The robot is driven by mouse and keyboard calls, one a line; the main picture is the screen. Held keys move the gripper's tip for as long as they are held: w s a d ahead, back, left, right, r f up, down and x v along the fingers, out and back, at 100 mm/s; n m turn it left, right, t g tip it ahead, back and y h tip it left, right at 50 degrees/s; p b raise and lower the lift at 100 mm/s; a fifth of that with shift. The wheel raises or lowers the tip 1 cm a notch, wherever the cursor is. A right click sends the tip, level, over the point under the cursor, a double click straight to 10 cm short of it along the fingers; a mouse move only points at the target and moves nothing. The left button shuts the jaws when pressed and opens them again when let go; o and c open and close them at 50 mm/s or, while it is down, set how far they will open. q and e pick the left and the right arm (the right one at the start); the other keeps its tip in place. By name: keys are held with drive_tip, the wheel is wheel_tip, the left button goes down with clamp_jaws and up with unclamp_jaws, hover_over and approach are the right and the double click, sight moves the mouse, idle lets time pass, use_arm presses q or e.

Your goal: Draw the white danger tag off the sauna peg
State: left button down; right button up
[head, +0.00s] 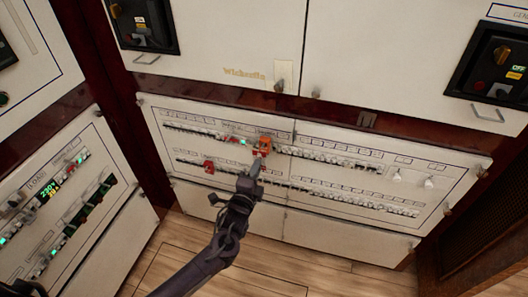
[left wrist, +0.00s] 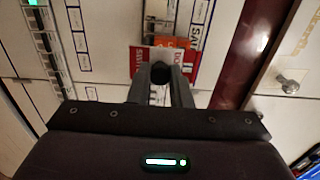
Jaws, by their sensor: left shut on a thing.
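My left gripper (head: 254,168) reaches up from below to the middle of the breaker panel. In the left wrist view its fingers (left wrist: 161,80) are shut on the red-and-white danger tag (left wrist: 138,62), whose red and white parts show around the fingertips. The fingers hide the tag's middle. An orange piece (left wrist: 172,42) sits right behind the tag; in the head view it is an orange block (head: 265,142) on the upper breaker row, with red just below it. The sauna peg is hidden, and I cannot tell whether the tag still touches it. My right gripper is not in view.
Two breaker rows run across the white panel (head: 330,185). A red piece (head: 209,166) sits on the lower row to the left. Another panel with lit displays (head: 45,195) stands at the left. White cabinet doors (head: 225,45) are above; wooden floor is below.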

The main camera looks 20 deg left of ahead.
use_arm(q)
drive_tip(key=s+p, duration=0.3)
drive_tip(key=s, duration=0.3)
drive_tip(key=shift+s+p, duration=0.25)
drive_tip(key=shift+p, duration=0.1)
drive_tip(key=shift+a, duration=0.1)
